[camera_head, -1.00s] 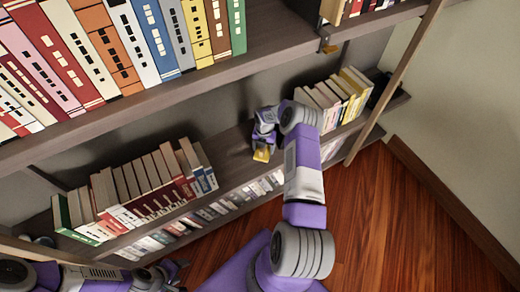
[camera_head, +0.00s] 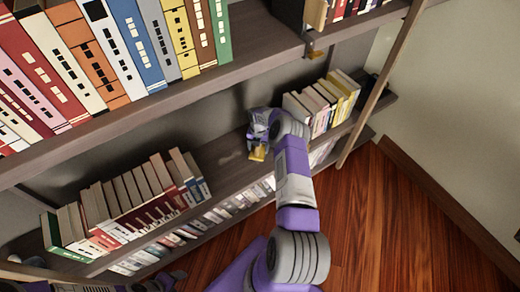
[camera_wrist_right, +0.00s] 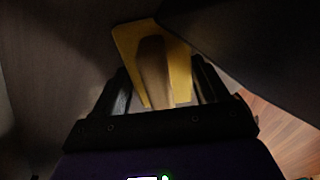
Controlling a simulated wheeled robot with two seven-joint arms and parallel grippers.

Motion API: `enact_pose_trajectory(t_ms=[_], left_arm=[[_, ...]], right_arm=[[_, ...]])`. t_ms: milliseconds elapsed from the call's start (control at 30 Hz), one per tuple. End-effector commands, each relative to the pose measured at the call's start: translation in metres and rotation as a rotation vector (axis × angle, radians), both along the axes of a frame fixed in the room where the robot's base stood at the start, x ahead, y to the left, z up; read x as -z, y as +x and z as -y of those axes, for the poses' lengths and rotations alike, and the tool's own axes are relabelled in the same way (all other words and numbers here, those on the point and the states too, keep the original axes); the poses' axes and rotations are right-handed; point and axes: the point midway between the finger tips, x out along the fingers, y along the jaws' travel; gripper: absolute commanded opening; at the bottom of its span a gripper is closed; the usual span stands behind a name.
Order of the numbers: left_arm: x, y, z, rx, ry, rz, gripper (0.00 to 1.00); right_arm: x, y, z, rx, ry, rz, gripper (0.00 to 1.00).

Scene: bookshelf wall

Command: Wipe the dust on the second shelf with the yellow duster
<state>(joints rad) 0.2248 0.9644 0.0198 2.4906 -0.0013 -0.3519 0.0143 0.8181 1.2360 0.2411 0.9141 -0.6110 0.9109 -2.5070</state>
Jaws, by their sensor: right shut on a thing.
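The yellow duster (camera_head: 257,154) is at the second shelf (camera_head: 222,150), in the gap between two groups of books. My right gripper (camera_head: 257,146) is shut on the duster's brown handle. In the right wrist view, the yellow duster (camera_wrist_right: 182,70) lies between the fingers, with its pad beyond them. I cannot tell whether the pad touches the board. A faint pale patch, perhaps dust (camera_head: 231,156), shows on the shelf left of the duster. My left gripper (camera_head: 172,281) is at the bottom edge, partly cut off, and its jaws are unclear.
A row of books (camera_head: 130,200) stands left of the gap, and other books (camera_head: 322,103) stand to its right. A wooden post (camera_head: 380,85) rises at the right. The floor (camera_head: 385,220) is clear.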

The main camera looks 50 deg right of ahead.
Motion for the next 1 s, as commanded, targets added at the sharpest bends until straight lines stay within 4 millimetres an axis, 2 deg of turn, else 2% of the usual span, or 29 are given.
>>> enact_pose_trajectory(t_ms=[33,133,400,667,1000], left_arm=[[0.0,0.0,0.0,0.0,0.0,0.0,0.58],[-0.001,0.0,0.0,0.0,0.0,0.0,0.58],[-0.004,0.0,0.0,0.0,0.0,0.0,0.58],[-0.004,0.0,0.0,0.0,0.0,0.0,0.58],[-0.002,0.0,0.0,0.0,0.0,0.0,0.58]], right_arm=[[-0.003,0.001,0.004,0.0,-0.011,0.003,0.25],[-0.003,0.002,-0.001,-0.002,-0.01,0.003,0.25],[-0.003,0.009,-0.026,-0.004,-0.006,0.004,0.25],[-0.001,0.011,-0.035,-0.002,-0.005,0.004,0.25],[0.002,0.017,-0.063,-0.004,-0.002,0.002,0.25]])
